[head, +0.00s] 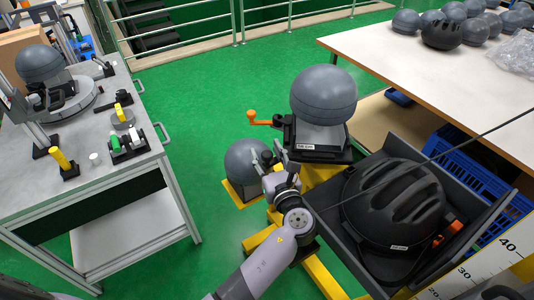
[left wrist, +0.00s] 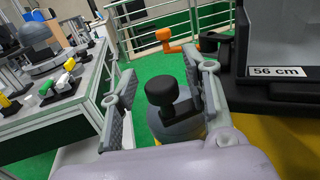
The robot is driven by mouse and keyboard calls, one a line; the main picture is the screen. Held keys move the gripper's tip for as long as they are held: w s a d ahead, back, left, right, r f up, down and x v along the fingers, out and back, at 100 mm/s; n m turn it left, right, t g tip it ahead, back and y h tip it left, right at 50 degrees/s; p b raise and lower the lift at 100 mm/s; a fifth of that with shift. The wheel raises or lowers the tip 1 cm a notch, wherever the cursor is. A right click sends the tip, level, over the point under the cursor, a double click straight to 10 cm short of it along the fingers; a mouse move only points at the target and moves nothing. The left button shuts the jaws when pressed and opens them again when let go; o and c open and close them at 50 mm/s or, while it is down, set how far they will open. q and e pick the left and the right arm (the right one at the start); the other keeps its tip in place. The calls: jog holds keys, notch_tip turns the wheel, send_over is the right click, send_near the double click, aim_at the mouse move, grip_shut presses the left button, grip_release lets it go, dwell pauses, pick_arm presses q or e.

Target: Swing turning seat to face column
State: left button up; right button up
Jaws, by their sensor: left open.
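A dark seat (head: 318,152) labelled 56 cm carries a grey headform (head: 323,95) on yellow framing; I take it for the turning seat. An orange handle (head: 261,119) sticks out to its left. My left gripper (head: 270,160) is open just left of the seat. In the left wrist view, a black knob (left wrist: 160,92) shows between the spread fingers (left wrist: 160,105); I cannot tell whether they touch it. The seat's labelled side (left wrist: 276,72) is at the right there. A pale scale (head: 490,262) stands at lower right, possibly on the column. My right gripper is not in view.
A dark tray (head: 345,232) with a black helmet (head: 393,203) lies right of my arm. Another grey headform (head: 246,166) stands low behind my gripper. A workbench (head: 100,170) is at left, a white table (head: 390,45) at right.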

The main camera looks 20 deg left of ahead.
pick_arm(q)
jog(key=v, duration=0.7)
jog(key=shift+s+d, duration=0.15)
jog(key=shift+s, duration=0.1)
jog(key=shift+c, duration=0.5)
